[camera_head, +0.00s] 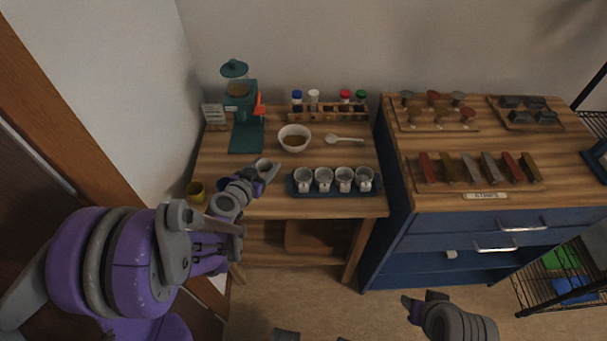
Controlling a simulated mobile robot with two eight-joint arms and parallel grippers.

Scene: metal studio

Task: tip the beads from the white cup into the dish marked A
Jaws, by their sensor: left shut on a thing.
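My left gripper (266,174) is shut on a small white cup (263,164) over the left part of the wooden table. The fingers hide part of the cup, and its contents are too small to make out. Several whitish cup-like dishes (303,178) stand in a row in a dark tray (333,194) to the right of the gripper. I cannot read a letter A on any of them. A white bowl (294,132) stands behind the gripper. My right gripper (420,300) is low over the floor, away from the table; its opening is unclear.
A white spoon (344,139) and a rack of colored-capped bottles (330,110) are behind. A blue cabinet (470,245) stands right.

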